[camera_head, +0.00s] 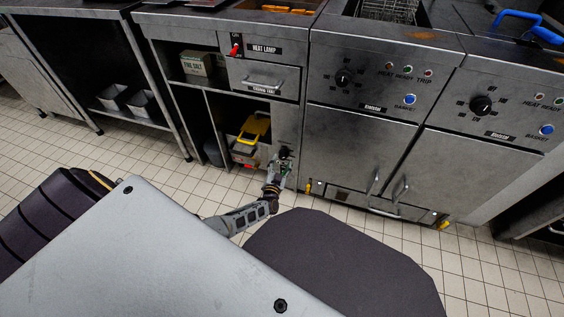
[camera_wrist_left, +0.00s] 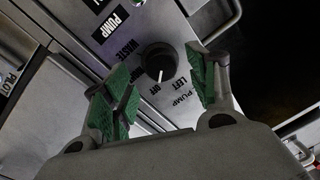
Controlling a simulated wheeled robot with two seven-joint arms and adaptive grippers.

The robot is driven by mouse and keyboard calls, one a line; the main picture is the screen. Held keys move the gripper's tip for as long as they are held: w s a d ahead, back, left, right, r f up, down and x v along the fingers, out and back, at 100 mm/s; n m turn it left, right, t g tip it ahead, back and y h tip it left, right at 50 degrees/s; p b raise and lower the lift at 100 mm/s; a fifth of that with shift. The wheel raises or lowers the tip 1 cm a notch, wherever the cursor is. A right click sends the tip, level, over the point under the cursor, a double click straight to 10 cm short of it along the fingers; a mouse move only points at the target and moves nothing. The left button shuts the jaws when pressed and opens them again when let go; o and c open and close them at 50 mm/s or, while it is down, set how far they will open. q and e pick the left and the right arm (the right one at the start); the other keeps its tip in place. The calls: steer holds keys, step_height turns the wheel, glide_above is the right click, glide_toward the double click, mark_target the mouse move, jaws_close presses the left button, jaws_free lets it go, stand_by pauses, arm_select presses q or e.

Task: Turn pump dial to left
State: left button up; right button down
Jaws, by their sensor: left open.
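The pump dial (camera_wrist_left: 158,62) is a round black knob with a white pointer line, set on a grey metal panel (camera_wrist_left: 185,25) labelled PUMP. Words around it read WASTE, OFF and LEFT; the white line points toward OFF. My left gripper (camera_wrist_left: 160,95) is open, its green-padded fingers on either side of the knob in the wrist view; I cannot tell whether they touch it. My right gripper is not in view.
Fryer cabinets with black dials (camera_head: 343,78) and door handles (camera_head: 400,188) stand right of the left gripper. An open shelf with a yellow item (camera_head: 253,128) is just above left. A heat lamp drawer (camera_head: 262,82) is above. The tiled floor (camera_head: 150,165) is clear at left.

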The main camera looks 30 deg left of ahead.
mark_target(282, 159)
arm_select(q)
steer(key=shift+b+x, duration=0.65)
steer(key=shift+x, duration=0.95)
steer(key=shift+c, duration=0.2)
steer(key=c, duration=1)
